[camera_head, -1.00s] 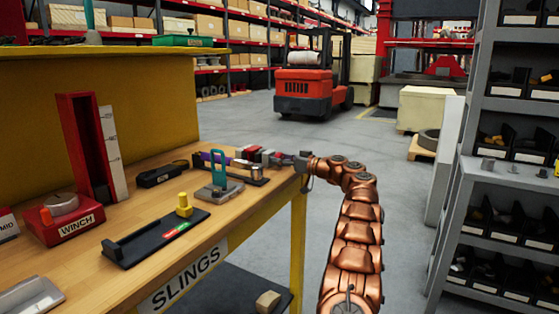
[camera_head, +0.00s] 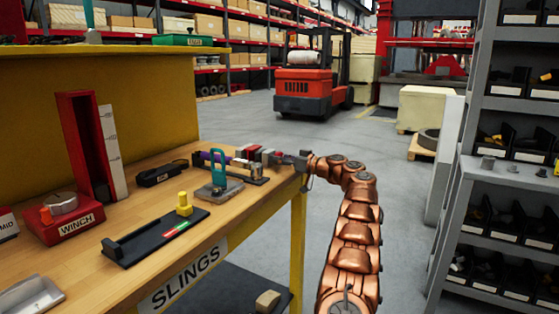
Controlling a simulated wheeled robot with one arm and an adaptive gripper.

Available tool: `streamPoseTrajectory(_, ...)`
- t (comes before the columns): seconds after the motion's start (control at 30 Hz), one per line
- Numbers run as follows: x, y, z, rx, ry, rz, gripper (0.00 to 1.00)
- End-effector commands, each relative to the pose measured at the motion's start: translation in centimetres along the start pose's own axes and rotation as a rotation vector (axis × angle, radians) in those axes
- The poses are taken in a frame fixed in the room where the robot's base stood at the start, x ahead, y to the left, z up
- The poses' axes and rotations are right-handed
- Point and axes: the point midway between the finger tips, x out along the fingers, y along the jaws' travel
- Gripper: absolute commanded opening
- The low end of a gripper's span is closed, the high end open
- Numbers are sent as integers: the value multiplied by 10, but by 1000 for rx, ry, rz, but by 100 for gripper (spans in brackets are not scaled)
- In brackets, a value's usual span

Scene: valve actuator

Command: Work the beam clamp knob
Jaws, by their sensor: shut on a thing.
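My copper-coloured arm reaches up from the lower right to the far right corner of the wooden bench (camera_head: 110,232). My gripper (camera_head: 284,158) is at the arm's end, small in view, and shut on a part of the small device at that corner. I take this part to be the beam clamp knob; the fingers and the knob are too small to tell apart clearly. The beam clamp (camera_head: 250,160) shows as a group of red, grey and dark parts left of my gripper, with a purple piece at its left end.
A teal-handled device (camera_head: 218,172) stands just in front of the clamp. A black tray with a yellow knob (camera_head: 184,204), a black box (camera_head: 160,175) and a red winch (camera_head: 68,218) sit further left. Grey shelving (camera_head: 480,150) stands on the right. Open floor lies beyond the bench.

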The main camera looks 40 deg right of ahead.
Motion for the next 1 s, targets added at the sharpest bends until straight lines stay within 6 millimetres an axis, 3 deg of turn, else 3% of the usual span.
streamPoseTrajectory(0.53,0,-1,-4,136,4,1,16)
streamPoseTrajectory(1.0,-2,0,-1,387,0,3,16)
